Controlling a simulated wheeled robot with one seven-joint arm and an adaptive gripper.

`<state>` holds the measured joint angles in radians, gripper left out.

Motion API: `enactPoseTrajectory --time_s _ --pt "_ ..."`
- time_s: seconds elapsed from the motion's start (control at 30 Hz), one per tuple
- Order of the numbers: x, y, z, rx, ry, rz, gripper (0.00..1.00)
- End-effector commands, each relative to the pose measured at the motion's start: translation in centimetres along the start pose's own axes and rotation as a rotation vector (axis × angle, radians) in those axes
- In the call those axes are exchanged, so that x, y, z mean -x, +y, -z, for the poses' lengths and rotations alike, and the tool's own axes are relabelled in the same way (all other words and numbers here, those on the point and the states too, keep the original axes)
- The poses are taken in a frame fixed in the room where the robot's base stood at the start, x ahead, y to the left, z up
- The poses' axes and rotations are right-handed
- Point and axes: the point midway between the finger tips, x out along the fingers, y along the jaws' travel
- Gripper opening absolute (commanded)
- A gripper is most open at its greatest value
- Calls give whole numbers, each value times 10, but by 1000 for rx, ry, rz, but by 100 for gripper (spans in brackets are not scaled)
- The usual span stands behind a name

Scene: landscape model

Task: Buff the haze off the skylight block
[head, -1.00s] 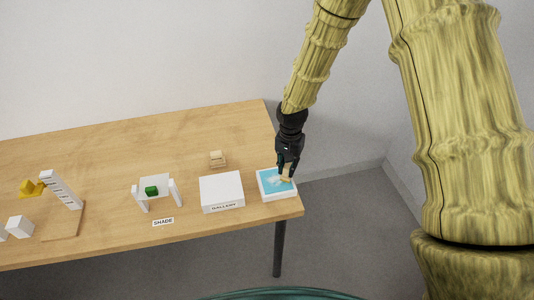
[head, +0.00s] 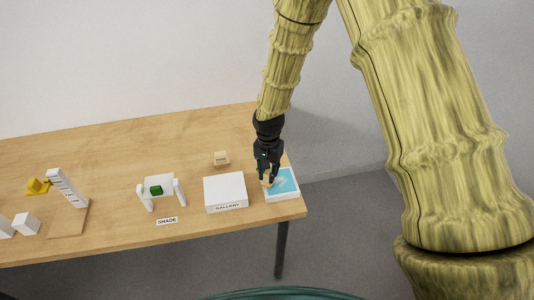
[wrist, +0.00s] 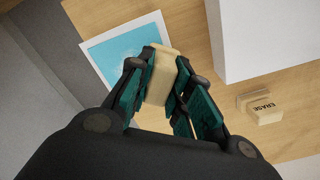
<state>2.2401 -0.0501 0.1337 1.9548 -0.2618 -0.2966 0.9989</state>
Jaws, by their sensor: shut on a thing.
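The skylight block (head: 288,195) is a low white block with a light blue top at the table's right end. A pale whitish haze patch shows on the blue near its middle. It also shows in the wrist view (wrist: 98,43), partly hidden by my fingers. My gripper (head: 267,182) is shut on a beige pad (wrist: 160,76), held between the two fingers. The pad is over the left edge of the skylight block in the head view. I cannot tell whether it touches the surface.
A white block labelled GALLERY (head: 225,190) stands just left of the skylight block. A small beige block (head: 221,158), reading ERASE in the wrist view (wrist: 265,112), lies behind it. The table's right edge is close.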

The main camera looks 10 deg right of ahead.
Motion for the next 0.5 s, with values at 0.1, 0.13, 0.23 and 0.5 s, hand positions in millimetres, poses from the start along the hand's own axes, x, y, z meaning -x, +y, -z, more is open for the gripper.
enactPoseTrajectory --time_s 0.1,0.13,0.23,0.5 --pt "31 1 1 -1 2 2 0" --pt "31 2 1 -2 1 0 0" --pt "40 2 1 -3 0 0 0" --pt "65 2 2 -3 1 1 0"
